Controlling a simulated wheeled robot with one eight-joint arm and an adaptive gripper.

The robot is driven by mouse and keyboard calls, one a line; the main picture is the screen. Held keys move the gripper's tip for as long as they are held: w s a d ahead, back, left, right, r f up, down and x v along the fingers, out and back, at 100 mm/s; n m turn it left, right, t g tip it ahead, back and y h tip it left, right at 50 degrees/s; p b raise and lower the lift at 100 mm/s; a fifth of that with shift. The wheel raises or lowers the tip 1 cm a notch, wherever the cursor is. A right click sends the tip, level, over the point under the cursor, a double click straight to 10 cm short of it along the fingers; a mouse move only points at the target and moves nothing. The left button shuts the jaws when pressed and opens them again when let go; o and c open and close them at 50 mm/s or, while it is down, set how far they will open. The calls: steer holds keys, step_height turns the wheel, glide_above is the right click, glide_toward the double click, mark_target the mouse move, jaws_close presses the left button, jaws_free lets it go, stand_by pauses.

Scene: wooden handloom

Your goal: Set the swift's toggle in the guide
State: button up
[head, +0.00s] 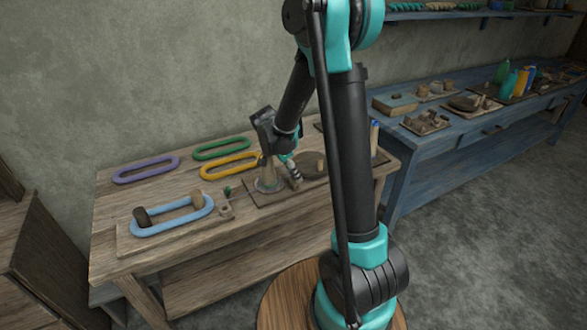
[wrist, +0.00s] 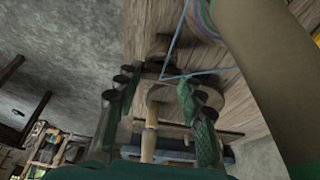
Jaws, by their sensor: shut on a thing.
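My gripper (head: 293,175) is low over the right part of the wooden table, beside a pale cone (head: 267,182). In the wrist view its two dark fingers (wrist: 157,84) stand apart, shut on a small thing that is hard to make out. A thin blue thread (wrist: 174,42) bends sharply between the fingertips, which suggests the toggle. A small wooden block with a hole (head: 226,210), possibly the guide, stands right of the skein.
Purple (head: 146,170), green (head: 221,148) and yellow (head: 229,165) loops lie at the table's back. A dark round disc (head: 314,168) lies right of my gripper. A blue-topped post (head: 374,138) stands near the right edge. A blue bench (head: 425,150) stands beyond.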

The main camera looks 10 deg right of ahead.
steer(key=o, duration=0.8)
steer(key=shift+o, duration=0.2)
steer(key=v, duration=1.2)
